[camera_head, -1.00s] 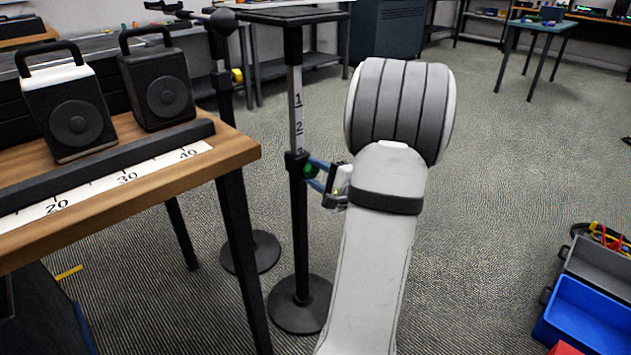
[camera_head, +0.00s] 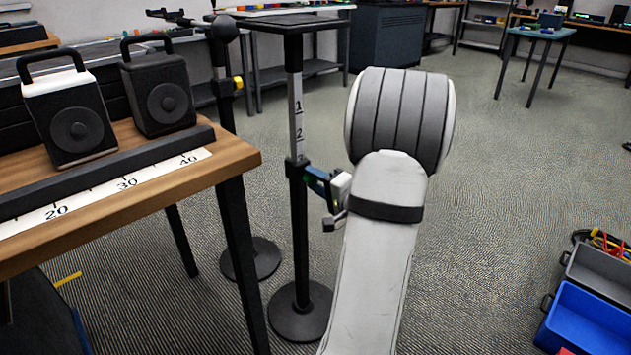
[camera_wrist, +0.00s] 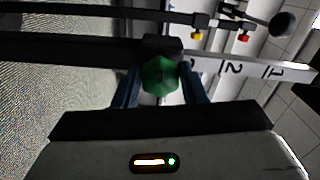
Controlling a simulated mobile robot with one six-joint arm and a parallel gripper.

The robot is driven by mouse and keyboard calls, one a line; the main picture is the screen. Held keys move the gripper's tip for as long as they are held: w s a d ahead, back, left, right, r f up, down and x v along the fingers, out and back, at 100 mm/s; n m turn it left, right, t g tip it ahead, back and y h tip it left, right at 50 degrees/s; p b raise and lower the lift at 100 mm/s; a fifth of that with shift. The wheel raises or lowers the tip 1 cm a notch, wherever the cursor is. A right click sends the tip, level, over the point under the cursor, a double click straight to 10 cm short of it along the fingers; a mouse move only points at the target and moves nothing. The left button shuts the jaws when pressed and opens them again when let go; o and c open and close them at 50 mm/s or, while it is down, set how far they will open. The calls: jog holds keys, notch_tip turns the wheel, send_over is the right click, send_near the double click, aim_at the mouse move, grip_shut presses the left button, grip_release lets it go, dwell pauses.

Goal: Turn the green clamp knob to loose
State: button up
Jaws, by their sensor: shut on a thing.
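The green clamp knob (camera_wrist: 160,76) is a faceted green knob on the collar of a black stand. In the wrist view it sits between the two blue fingers of my gripper (camera_wrist: 160,92), which are shut on it. In the head view my gripper (camera_head: 318,178) reaches the black stand (camera_head: 303,230) at its collar, just below the numbered scale (camera_head: 297,120). The knob is hidden there behind the fingers. The knob's exact turn angle cannot be told.
A second stand with a yellow knob (camera_head: 238,82) is behind. Blue (camera_head: 590,318) and grey bins are at the lower right. Open floor lies right of my arm.

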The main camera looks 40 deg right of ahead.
jog(key=o, duration=1)
jog(key=s, duration=0.2)
jog(key=s+p, duration=0.1)
jog(key=s, duration=0.2)
jog(key=s+p, duration=0.1)
jog(key=s, duration=0.1)
jog(key=shift+s+d, duration=0.3)
jog(key=shift+s, duration=0.1)
